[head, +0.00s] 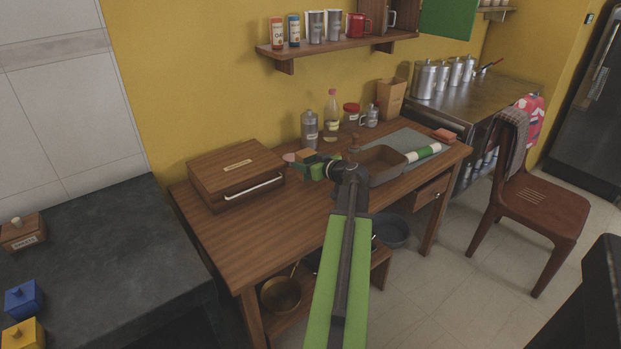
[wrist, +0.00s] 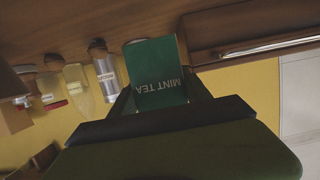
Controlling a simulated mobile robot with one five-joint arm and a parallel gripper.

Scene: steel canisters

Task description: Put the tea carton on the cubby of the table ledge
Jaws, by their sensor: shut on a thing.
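My gripper (head: 318,170) is shut on the tea carton, a green box lettered MINT TEA, which shows upside down in the wrist view (wrist: 157,75). In the head view the carton (head: 306,156) is small and partly hidden by my gripper, above the wooden table (head: 280,232) just right of the bread box. A wooden wall ledge (head: 340,46) hangs above the table. A dark upright wooden compartment (head: 373,14) stands at its right part, cut by the top of the picture; its inside is hardly visible.
On the ledge stand jars, steel cups and a red mug (head: 357,25). The bread box (head: 236,170) is on the table's left. The table's front left is clear.

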